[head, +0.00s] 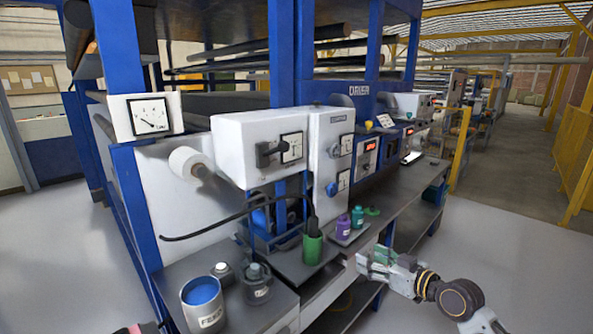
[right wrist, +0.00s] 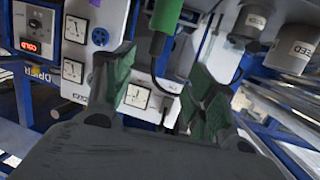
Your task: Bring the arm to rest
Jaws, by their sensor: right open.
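My right gripper (head: 368,262) is at the lower right of the head view, in front of the bench edge. It has green finger pads. In the right wrist view the two fingers of my right gripper (right wrist: 160,65) stand apart with nothing held between them. The right arm (head: 450,295) comes in from the lower right corner. My left gripper cannot be made out. A small dark and pink shape (head: 138,328) shows at the bottom edge of the head view, too cut off to identify.
A green container (head: 313,248) with a black cable stands on the bench, left of the right gripper. Purple (head: 343,227) and teal (head: 357,217) bottles stand behind it. A blue-filled can (head: 203,305) is at the near left. Open floor (head: 530,260) lies to the right.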

